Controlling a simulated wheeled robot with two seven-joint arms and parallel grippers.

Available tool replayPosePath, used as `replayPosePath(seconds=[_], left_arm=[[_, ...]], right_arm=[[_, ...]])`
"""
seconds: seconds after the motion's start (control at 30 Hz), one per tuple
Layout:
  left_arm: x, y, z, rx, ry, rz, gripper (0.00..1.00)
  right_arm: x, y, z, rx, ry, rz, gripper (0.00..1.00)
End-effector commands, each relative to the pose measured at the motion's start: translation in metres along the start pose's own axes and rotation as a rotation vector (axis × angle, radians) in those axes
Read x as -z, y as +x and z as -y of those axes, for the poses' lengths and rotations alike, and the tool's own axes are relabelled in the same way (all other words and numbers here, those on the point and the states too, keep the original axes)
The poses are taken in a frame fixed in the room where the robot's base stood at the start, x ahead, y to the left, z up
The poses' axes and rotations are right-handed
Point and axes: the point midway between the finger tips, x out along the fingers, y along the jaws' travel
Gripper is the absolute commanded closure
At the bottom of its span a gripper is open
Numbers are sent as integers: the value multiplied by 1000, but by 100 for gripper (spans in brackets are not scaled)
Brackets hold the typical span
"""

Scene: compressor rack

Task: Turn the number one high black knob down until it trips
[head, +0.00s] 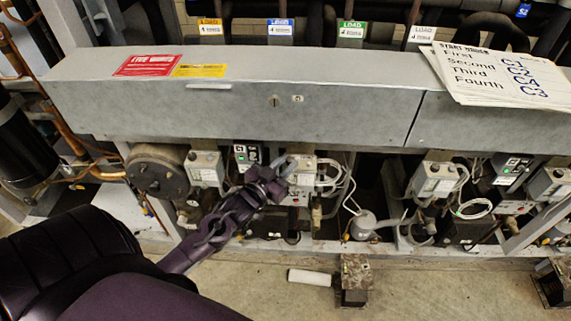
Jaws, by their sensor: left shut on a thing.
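My left gripper (284,168) reaches in from the lower left to the first compressor's controls, under the grey panel. Its fingers are shut at the left edge of a small pale control box (303,172). The black knob is hidden behind or between the fingers, so I cannot make out its angle. A black-and-white C1 label module (247,155) is just left of the gripper. My right gripper is not in view.
A long grey panel (330,105) overhangs the controls, with red (148,65) and yellow (200,70) signs on it. Papers (490,75) lie at its right. Pipes, cables and more control boxes (435,180) crowd the right. Concrete floor (430,285) is in front.

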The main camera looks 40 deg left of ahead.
Motion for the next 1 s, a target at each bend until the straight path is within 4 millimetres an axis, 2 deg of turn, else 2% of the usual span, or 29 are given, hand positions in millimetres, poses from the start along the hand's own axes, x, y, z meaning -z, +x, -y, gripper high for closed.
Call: replayPosePath(seconds=[0.37,0.67,1.0], left_arm=[[1,0,-3,75,-6,3,100],[1,2,-8,274,-9,10,100],[0,3,-12,463,-6,17,100]], right_arm=[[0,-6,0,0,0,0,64],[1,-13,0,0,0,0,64],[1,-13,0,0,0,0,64]])
